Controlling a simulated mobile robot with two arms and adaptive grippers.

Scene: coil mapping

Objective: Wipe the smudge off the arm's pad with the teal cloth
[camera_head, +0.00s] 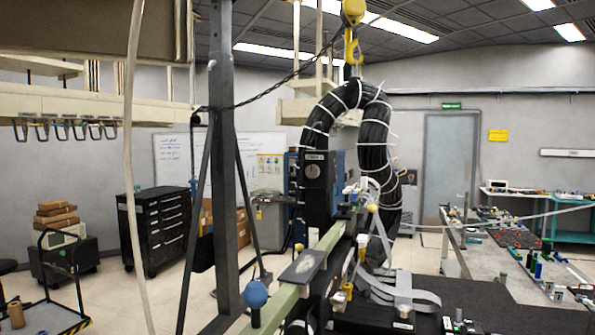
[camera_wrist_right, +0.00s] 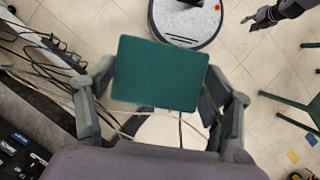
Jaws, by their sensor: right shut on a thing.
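The teal cloth (camera_wrist_right: 160,73) is a flat, dark teal rectangle in the right wrist view. My right gripper (camera_wrist_right: 158,92) has a finger at each side of it and is shut on it, above the tiled floor. A dark gripper (camera_wrist_right: 266,16), apparently my left one, shows at the upper right; its opening is unclear. In the head view, a pale green arm (camera_head: 335,236) carries a dark grey pad (camera_head: 303,266) with a lighter mark on it, perhaps the smudge. Neither of my grippers shows in the head view.
A blue ball knob (camera_head: 256,295) stands near the pad. A grey upright post (camera_head: 222,150) rises to its left. A thick black cable coil (camera_head: 372,140) hangs from a yellow hook (camera_head: 352,30). Cables (camera_wrist_right: 45,55) run along the left in the wrist view.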

